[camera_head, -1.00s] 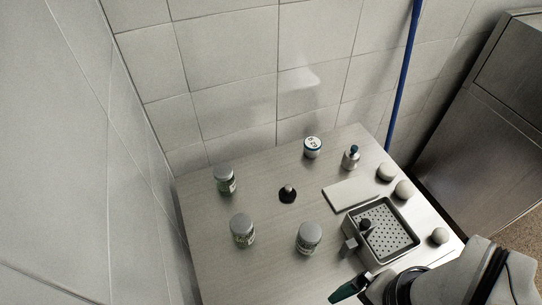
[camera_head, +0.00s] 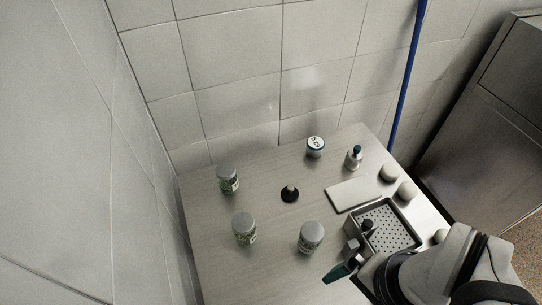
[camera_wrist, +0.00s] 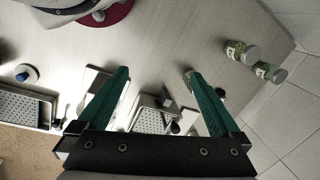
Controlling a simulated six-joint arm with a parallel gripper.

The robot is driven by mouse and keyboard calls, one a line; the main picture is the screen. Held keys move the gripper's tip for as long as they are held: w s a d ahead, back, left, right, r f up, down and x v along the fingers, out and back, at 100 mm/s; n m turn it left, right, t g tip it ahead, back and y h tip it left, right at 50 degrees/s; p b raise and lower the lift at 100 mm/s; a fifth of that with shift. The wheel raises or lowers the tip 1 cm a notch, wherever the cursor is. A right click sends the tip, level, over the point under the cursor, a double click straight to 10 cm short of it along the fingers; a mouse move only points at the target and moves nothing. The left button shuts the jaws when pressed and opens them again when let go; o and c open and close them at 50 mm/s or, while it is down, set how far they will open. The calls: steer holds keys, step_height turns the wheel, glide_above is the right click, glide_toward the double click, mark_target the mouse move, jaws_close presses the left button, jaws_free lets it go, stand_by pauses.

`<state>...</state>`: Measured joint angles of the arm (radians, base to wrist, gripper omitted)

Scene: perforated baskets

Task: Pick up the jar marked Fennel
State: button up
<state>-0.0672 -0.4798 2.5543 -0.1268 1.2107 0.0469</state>
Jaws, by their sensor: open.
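The label writing is too small to read, so I cannot tell which is Fennel. Two jars show at the right of the wrist view, one upper (camera_wrist: 242,52) and one lower (camera_wrist: 269,72). My gripper (camera_wrist: 158,75) is open and empty, its green fingers spread wide. In the head view one green finger (camera_head: 338,272) shows, right of and in front of the middle jar.
A perforated basket (camera_head: 409,252) stands beside my arm, with a dark-topped item at its left edge.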

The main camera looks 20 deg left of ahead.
mark_target(243, 224)
steer(key=w+a+f+n+t, duration=0.1)
steer(key=w+a+f+t, duration=0.1)
steer(key=w+a+f, duration=0.3)
steer(key=w+a+f+n+t+y, duration=0.1)
steer(key=w+a+f+t, duration=0.1)
steer(key=w+a, duration=0.35)
steer(key=w+a+f+n+t, duration=0.1)
steer(key=w+a+f+t, duration=0.15)
steer(key=a, duration=0.55)
steer(key=s+a+f+n+t, duration=0.1)
steer(key=a+n+t, duration=0.1)
steer(key=s+a+f+n+t+y, duration=0.1)
steer(key=a+n, duration=0.1)
steer(key=s+a+f+n+t, duration=0.1)
steer(key=a+f+t, duration=0.1)
steer(key=shift+s+a+f+n+t+y, duration=0.1)
steer(key=shift+s+n+t+y, duration=0.2)
steer(key=shift+n+t+y, duration=0.1)
steer(key=shift+w+a+f, duration=0.1)
steer(key=shift+a+f, duration=0.05)
steer(key=shift+f, duration=0.15)
steer(key=x, duration=0.4)
steer(key=shift+w+a, duration=0.1)
jaws_close()
